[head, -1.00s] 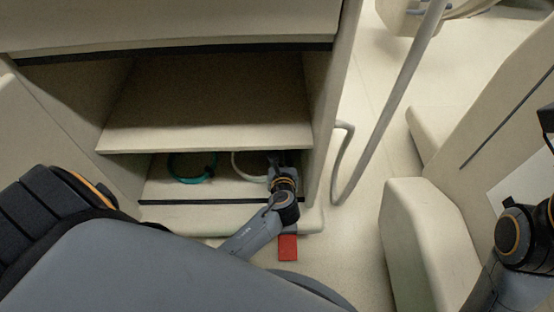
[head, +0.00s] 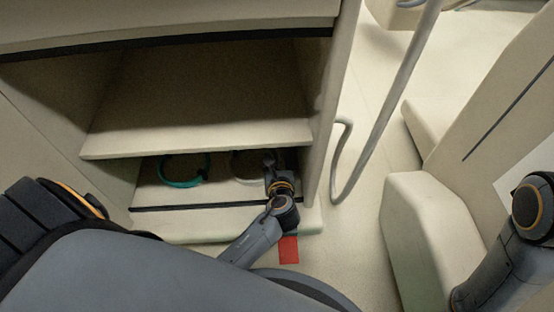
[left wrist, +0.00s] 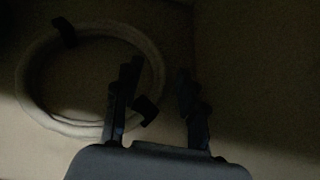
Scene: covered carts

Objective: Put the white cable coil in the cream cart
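The white cable coil (left wrist: 38,107) lies flat in a dark compartment in the left wrist view, with black ties on it. In the head view it shows partly (head: 237,165) on the cart's lower shelf, its right side hidden by my left gripper (head: 272,162). In the left wrist view that gripper (left wrist: 155,88) is open; its left finger overlaps the coil's right part, and its right finger is outside the ring. The coil's right edge appears between the fingers; contact is unclear. The cream cart (head: 325,110) is open at the front. My right gripper is out of frame.
A teal cable coil (head: 163,178) lies left of the white one on the same shelf. An upper shelf (head: 200,138) overhangs them. A red tag (head: 288,250) is below the cart's front edge. A grey handle (head: 390,100) and another cream cart (head: 425,240) stand at right.

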